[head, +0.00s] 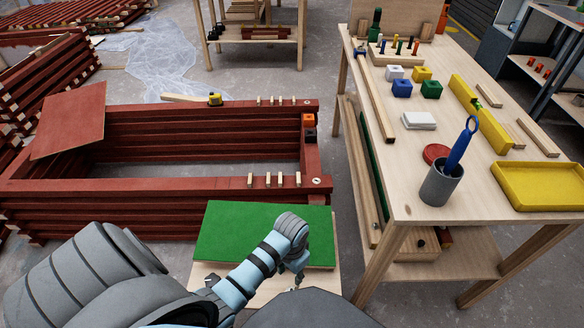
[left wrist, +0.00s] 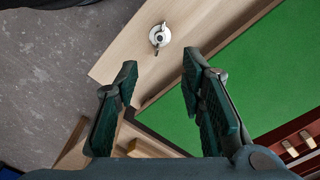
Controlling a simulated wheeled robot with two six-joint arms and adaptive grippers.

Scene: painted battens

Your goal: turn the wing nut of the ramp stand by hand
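The wing nut (left wrist: 160,37) is a small silver piece on a pale round washer, on the bare wooden strip of the ramp stand (left wrist: 118,66). My left gripper (left wrist: 160,65) is open and empty in the left wrist view, with the wing nut just beyond the gap between its fingertips, apart from both. The stand carries a green ramp board (head: 225,235), which also shows in the left wrist view (left wrist: 250,85). In the head view my left gripper (head: 296,268) is over the stand's front right part, its fingers mostly hidden by the wrist. My right gripper is out of view.
A frame of stacked red battens (head: 150,190) stands behind the stand, with small wooden blocks on top. A wooden workbench (head: 400,180) stands to the right, holding a grey cup (head: 440,186), a yellow tray (head: 540,204) and coloured blocks. Bare floor lies between frame and bench.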

